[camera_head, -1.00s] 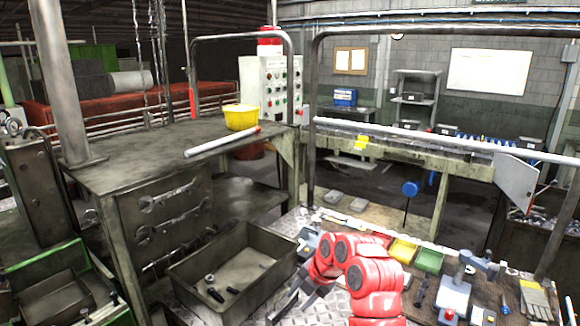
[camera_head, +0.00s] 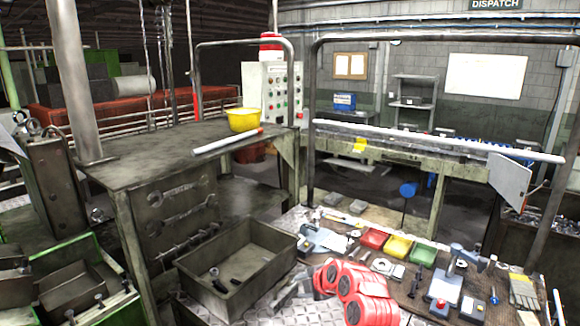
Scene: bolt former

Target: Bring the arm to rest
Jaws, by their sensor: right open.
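My right arm is the red one at the bottom centre. My right gripper (camera_head: 287,292) is at its left end, low beside the right wall of the grey metal bin (camera_head: 283,262). It is open, and I see nothing between its fingers. The bin holds a few small dark bolts or parts on its floor. My left gripper is not in view.
A bench to the right holds red (camera_head: 374,238), yellow (camera_head: 398,247) and green (camera_head: 423,255) trays, tools and gloves (camera_head: 524,290). A steel table (camera_head: 150,160) with a yellow bowl (camera_head: 243,119) stands behind the bin. Green machinery is at left.

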